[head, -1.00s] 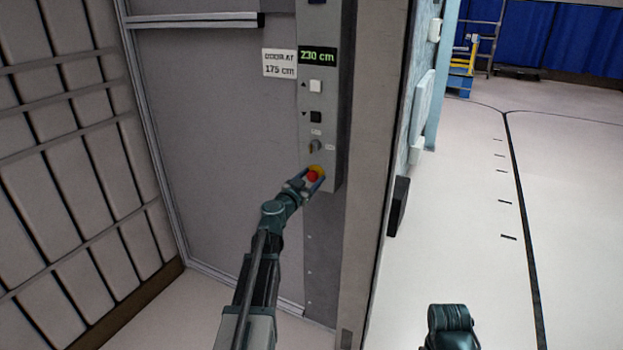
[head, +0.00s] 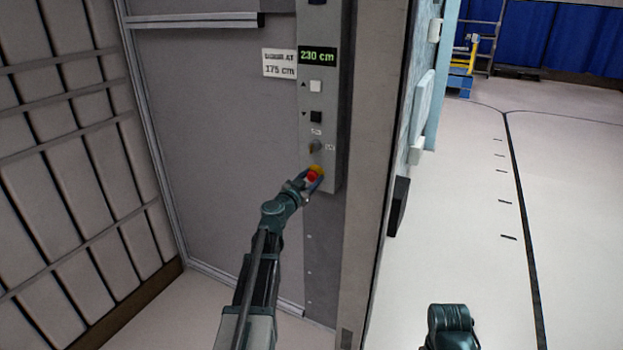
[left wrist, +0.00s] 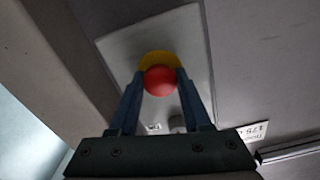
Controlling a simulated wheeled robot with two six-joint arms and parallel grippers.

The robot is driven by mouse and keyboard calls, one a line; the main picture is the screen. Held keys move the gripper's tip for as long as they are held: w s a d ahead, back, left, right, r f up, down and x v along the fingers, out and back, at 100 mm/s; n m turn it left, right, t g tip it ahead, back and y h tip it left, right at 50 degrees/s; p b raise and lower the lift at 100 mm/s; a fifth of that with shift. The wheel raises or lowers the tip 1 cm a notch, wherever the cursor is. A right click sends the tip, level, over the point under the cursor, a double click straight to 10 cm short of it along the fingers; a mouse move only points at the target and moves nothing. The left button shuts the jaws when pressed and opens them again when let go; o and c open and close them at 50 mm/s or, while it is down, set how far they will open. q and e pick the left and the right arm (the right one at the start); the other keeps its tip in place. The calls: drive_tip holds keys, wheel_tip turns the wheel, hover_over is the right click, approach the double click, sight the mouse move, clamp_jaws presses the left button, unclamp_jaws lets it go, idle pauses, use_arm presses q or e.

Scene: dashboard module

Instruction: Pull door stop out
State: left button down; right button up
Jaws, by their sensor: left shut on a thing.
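The door stop is a red round knob (head: 312,177) on a yellow base (head: 317,170), low on the grey control panel (head: 325,90). In the left wrist view the red knob (left wrist: 160,80) sits between the fingertips, with the yellow base (left wrist: 158,59) behind it. My left gripper (head: 309,181) is shut on the red knob, one blue finger on each side; it also shows in the left wrist view (left wrist: 158,88). Whether the knob stands out from its base is hard to tell. The right gripper is not visible; only a dark part of my right arm shows at the bottom.
Above the knob are a key switch (head: 314,147), a black button (head: 316,117), a white button (head: 316,87) and a green 230 cm display (head: 318,57). A grey door (head: 220,140) stands left of the panel. Open floor (head: 570,200) lies to the right.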

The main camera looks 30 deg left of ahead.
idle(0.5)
use_arm(q)
drive_tip(key=shift+s, duration=0.6)
drive_tip(key=shift+w, duration=0.1)
drive_tip(key=shift+c, duration=1.7)
unclamp_jaws()
drive_tip(key=s, duration=1.4)
